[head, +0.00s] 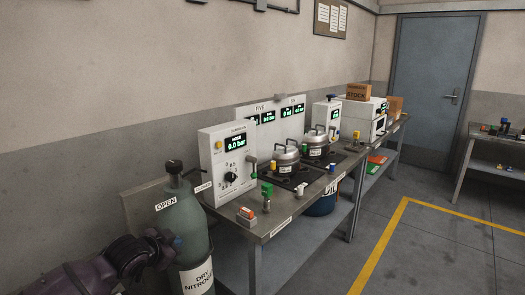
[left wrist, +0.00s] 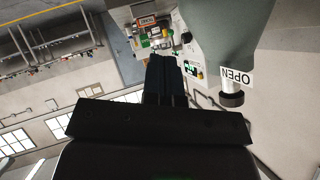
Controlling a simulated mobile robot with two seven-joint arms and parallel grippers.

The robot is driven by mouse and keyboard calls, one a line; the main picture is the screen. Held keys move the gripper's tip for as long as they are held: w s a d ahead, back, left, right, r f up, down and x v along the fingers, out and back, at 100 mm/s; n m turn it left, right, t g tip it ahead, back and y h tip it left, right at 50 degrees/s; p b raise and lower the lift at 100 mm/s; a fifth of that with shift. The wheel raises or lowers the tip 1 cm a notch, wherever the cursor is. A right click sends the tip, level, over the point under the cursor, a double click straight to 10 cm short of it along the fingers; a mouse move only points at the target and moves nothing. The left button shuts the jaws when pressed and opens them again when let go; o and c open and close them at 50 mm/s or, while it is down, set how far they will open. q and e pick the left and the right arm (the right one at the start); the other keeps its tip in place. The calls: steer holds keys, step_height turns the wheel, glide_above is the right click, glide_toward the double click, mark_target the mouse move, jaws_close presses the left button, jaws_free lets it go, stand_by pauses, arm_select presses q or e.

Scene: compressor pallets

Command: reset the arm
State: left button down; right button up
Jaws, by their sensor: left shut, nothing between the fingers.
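My left arm enters at the lower left of the head view, with its dark gripper (head: 150,252) beside the green nitrogen cylinder (head: 183,222). In the left wrist view the gripper's fingers (left wrist: 165,75) are together with nothing between them. The cylinder also shows there (left wrist: 225,30), close by at the upper right, with its "OPEN" label and black valve knob (left wrist: 232,99). The gripper is apart from the valve knob in that view. My right gripper is in neither view.
A metal workbench (head: 272,222) runs along the wall. It carries a white gauge box (head: 226,150) reading 0.0 bar, two silver compressor pots (head: 286,157) and small coloured fittings. Cardboard boxes (head: 358,91) stand at its far end. The floor (head: 430,255) at the right is open, with yellow lines.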

arm_select(q)
steer(key=s+a+f+n+y, duration=0.1)
steer(key=s+f+n, duration=0.1)
steer(key=s+f, duration=0.5)
steer(key=s+a+f+n+y, duration=0.1)
steer(key=s+f+n, duration=0.2)
steer(key=s+f, duration=0.4)
steer(key=s+a+f+n+y, duration=0.2)
steer(key=s+f, duration=0.6)
steer(key=s, duration=1.3)
steer(key=shift+s+n, duration=0.35)
steer(key=shift+n, duration=0.35)
steer(key=shift+a, duration=0.1)
